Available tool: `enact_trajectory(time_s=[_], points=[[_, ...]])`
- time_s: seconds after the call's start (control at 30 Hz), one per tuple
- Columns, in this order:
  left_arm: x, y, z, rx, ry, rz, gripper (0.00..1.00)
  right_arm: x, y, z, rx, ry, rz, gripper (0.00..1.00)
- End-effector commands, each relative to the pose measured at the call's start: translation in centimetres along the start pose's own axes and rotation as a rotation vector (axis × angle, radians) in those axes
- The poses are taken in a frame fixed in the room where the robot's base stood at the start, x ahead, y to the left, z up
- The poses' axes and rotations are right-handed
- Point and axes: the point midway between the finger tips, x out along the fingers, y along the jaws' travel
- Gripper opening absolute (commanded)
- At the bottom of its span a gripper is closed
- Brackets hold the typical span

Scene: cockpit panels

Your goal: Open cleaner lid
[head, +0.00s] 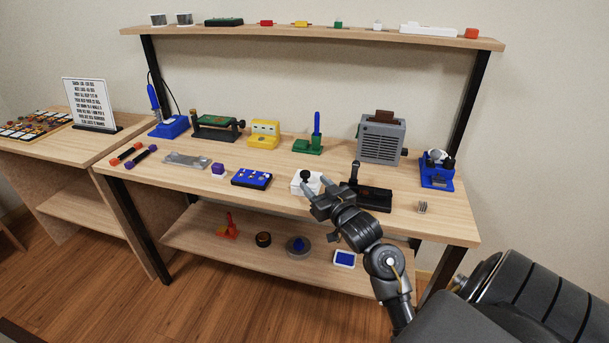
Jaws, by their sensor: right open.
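A small white box (298,184) with a black round knob (306,175) on top stands near the front middle of the workbench; it may be the cleaner, and its top looks closed. My right gripper (314,191) is open at the front right of this box. Its fingers are close to the box and partly cover it, and I cannot tell whether they touch it. My left gripper is not in view.
A black stand (374,196) is close right of my gripper. A blue four-knob panel (252,178) is left of the box. Behind are a green stand (308,146), a yellow device (263,134) and a grey fume box (381,138). A blue holder (437,170) stands right.

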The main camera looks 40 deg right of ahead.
Motion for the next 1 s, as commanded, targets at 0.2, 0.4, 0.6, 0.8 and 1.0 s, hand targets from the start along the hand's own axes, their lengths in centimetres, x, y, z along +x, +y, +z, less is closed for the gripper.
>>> enact_trajectory(time_s=[0.2,0.4,0.6,0.8,1.0], points=[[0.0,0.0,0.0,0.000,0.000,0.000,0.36,4.0,0.0,-0.1,0.002,0.001,0.000,0.49],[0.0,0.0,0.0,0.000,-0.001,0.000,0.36,6.1,0.0,0.0,0.001,0.001,0.000,0.49],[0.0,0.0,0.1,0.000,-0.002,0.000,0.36,6.5,0.0,0.0,0.000,0.000,0.000,0.49],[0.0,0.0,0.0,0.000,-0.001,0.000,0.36,6.5,0.0,0.0,-0.001,0.000,0.000,0.45],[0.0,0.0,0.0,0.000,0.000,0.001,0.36,6.5,0.0,0.0,0.000,0.000,0.000,0.19]])
